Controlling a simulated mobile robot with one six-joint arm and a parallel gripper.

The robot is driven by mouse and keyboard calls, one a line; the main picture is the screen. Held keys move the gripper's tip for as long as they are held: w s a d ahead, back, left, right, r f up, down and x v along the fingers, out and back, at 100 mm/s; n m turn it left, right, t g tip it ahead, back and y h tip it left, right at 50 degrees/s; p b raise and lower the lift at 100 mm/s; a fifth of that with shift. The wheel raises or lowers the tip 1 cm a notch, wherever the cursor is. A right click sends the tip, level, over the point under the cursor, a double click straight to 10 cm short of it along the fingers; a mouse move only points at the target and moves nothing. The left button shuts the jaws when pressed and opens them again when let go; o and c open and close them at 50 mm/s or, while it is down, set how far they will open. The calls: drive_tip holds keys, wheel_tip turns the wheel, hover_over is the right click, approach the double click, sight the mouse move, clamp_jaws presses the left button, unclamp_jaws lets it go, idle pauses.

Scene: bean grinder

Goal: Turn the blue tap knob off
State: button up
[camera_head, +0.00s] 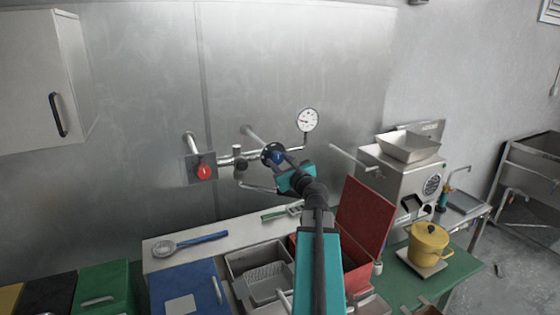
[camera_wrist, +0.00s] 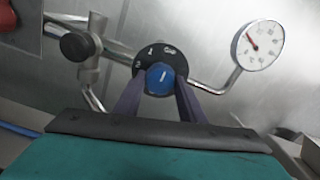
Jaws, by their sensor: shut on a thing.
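The blue tap knob (camera_wrist: 160,79) sits in front of a round black dial on the wall pipe. The dial has white marks, and a white line shows on the knob's face. The knob also shows in the head view (camera_head: 277,157), partly covered by my gripper. My gripper (camera_wrist: 159,90) reaches it from the front, with one dark finger on each side of the knob, shut on it. The exact dial mark the knob points to is hard to read.
A pressure gauge (camera_head: 308,120) stands at upper right of the dial. Below are a counter with a slotted spoon (camera_head: 188,243), an open red box (camera_head: 364,222) and a yellow pot (camera_head: 428,244).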

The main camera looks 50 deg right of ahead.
sight(278, 161)
drive_tip(key=o, duration=1)
drive_tip(key=shift+o, duration=0.2)
drive_tip(key=shift+s, duration=0.1)
drive_tip(key=shift+b+v, duration=0.6)
drive_tip(key=shift+v, duration=0.9)
drive_tip(key=b+v, duration=0.2)
drive_tip(key=shift+s+a+f+b, duration=0.1)
drive_tip(key=shift+s+f+b, duration=0.05)
drive_tip(key=shift+s+b, duration=0.15)
drive_tip(key=shift+b, duration=0.65)
drive_tip(key=b, duration=0.3)
drive_tip(key=shift+s+a, duration=0.15)
drive_tip(key=shift+s, duration=0.15)
drive_tip(key=b+v, duration=0.2)
drive_tip(key=b, duration=0.4)
